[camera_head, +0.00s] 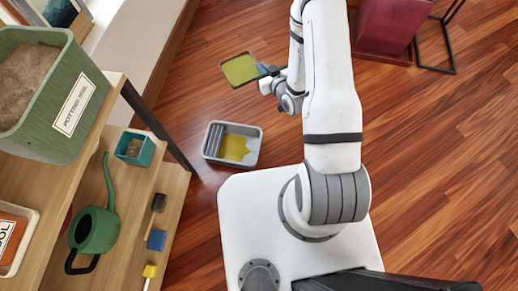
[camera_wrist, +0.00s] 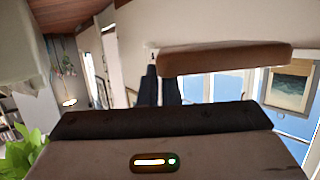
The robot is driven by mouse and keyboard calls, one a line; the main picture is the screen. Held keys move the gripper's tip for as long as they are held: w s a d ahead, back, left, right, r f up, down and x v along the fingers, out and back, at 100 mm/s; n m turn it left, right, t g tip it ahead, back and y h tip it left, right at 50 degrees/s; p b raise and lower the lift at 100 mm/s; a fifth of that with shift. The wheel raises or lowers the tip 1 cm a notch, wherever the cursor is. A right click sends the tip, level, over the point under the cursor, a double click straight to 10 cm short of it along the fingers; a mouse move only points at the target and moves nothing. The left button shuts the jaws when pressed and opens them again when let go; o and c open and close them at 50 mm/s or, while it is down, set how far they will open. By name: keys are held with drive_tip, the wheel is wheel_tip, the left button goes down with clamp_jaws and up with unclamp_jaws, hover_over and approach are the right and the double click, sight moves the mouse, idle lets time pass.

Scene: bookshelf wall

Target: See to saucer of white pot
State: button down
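A square saucer (camera_head: 240,69) with a dark rim and an olive-yellow inside is held at its right side by my gripper (camera_head: 268,71), out over the floor. In the wrist view the saucer (camera_wrist: 225,58) shows edge-on as a brown bar, at the dark fingers (camera_wrist: 161,80), which look shut on its edge. It looks roughly level. A grey bin (camera_head: 211,142) stands on the floor nearer my base, with an olive-yellow patch on its bottom. The saucer is beyond the bin, not over it. I cannot make out the white pot in either view.
A wooden shelf (camera_head: 170,205) stands at left with a green soil tub (camera_head: 50,125), a teal pot (camera_head: 135,148), a green watering can (camera_head: 95,230), a blue sponge (camera_head: 157,240) and brushes. A dark red block (camera_head: 390,25) stands at the back right. Floor right of my base is clear.

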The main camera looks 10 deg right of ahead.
drive_tip(key=s+a+f+n+g+y+b, duration=0.1)
drive_tip(key=s+f+n+y+b, duration=0.15)
drive_tip(key=f+b, duration=0.8)
drive_tip(key=s+a+f+n+g+y+b, duration=0.15)
drive_tip(key=s+f+b, duration=0.3)
drive_tip(key=f, duration=1.05)
drive_tip(key=s+a+f+n+g+y+b, duration=0.25)
drive_tip(key=f+b, duration=0.55)
drive_tip(key=f, duration=0.5)
drive_tip(key=w+m+g+h+p, duration=0.1)
drive_tip(key=m+g+p, duration=0.1)
drive_tip(key=g+p, duration=0.1)
drive_tip(key=w+r+m+g+p, duration=0.1)
drive_tip(key=m+g+p, duration=0.1)
drive_tip(key=g+p, duration=0.1)
drive_tip(key=w+m+g+h+p, duration=0.1)
drive_tip(key=m+g+p, duration=0.1)
drive_tip(key=g+p, duration=0.2)
drive_tip(key=shift+w+d+r+m+h, duration=0.2)
drive_tip(key=shift+w+d+m+h, duration=0.1)
drive_tip(key=shift+w+m+h, duration=0.05)
